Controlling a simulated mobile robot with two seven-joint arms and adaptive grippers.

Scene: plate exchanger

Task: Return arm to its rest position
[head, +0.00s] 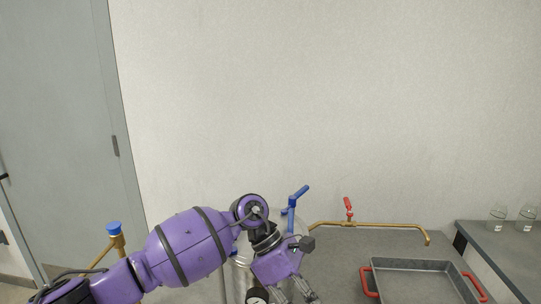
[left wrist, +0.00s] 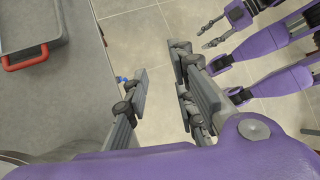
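My left arm is purple and reaches in from the left in the head view, in front of a metal apparatus (head: 232,281). My left gripper (head: 295,291) points down at the bottom edge of the head view, between the apparatus and the tray, with its tips partly cut off. In the left wrist view my left gripper (left wrist: 158,80) has its grey fingers spread, with only floor and the bench edge behind the gap. My right gripper (left wrist: 207,34) shows at the top right of the left wrist view, its fingers apart and empty over the floor.
A grey tray (head: 415,262) with red handles sits on the bench (head: 345,252), right of my left gripper. A brass pipe (head: 385,226) with a red valve handle (head: 348,204) runs behind it. A blue valve handle (head: 300,192) rises beside my wrist. Two glass beakers (head: 497,217) stand far right.

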